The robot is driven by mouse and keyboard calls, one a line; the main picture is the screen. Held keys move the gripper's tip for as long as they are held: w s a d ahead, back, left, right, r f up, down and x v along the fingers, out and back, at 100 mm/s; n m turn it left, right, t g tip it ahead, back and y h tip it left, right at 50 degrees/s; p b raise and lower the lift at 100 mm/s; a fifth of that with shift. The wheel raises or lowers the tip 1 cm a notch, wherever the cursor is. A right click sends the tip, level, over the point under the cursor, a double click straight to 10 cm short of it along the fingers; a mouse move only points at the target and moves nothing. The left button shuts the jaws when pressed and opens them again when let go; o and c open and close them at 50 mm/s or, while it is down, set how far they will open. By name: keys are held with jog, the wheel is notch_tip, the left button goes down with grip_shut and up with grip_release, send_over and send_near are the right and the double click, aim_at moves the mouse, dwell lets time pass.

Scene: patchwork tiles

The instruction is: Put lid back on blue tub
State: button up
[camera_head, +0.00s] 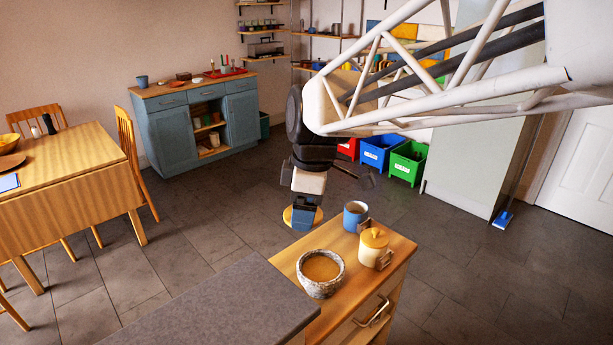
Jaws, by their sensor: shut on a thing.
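The blue tub (353,218) stands upright and uncovered at the back of a small wooden cabinet top (394,245). My gripper (303,220) points down, left of the blue tub and beyond the cabinet's left edge. It is shut on a round yellowish lid (317,217), held roughly level. The dark blue finger ends cover the lid's middle, so the grip itself is hidden. The lid is apart from the tub in the picture; its height over the floor is hard to judge.
A cream tub with a yellow lid (375,239) stands right in front of the blue tub. A speckled stone bowl (333,287) sits front left on the cabinet top. A grey worktop (215,308) adjoins at front left. Open floor lies behind.

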jog(key=w+d+f, duration=0.3)
jog(key=w+d, duration=0.2)
jog(key=w, duration=0.4)
jog(key=w+d+f, duration=0.4)
jog(key=w+d, duration=0.1)
jog(key=w, duration=0.4)
jog(key=w+d+f, duration=0.3)
jog(key=w+d, duration=0.2)
jog(key=w, duration=0.4)
jog(key=shift+w+f, duration=0.3)
jog(key=shift+f, duration=0.05)
jog(key=shift+f, duration=0.1)
notch_tip(320, 180, down, 6)
jog(key=shift+f, duration=0.25)
dwell(2.2)
jog(key=o, duration=0.8)
jog(key=shift+r, duration=0.15)
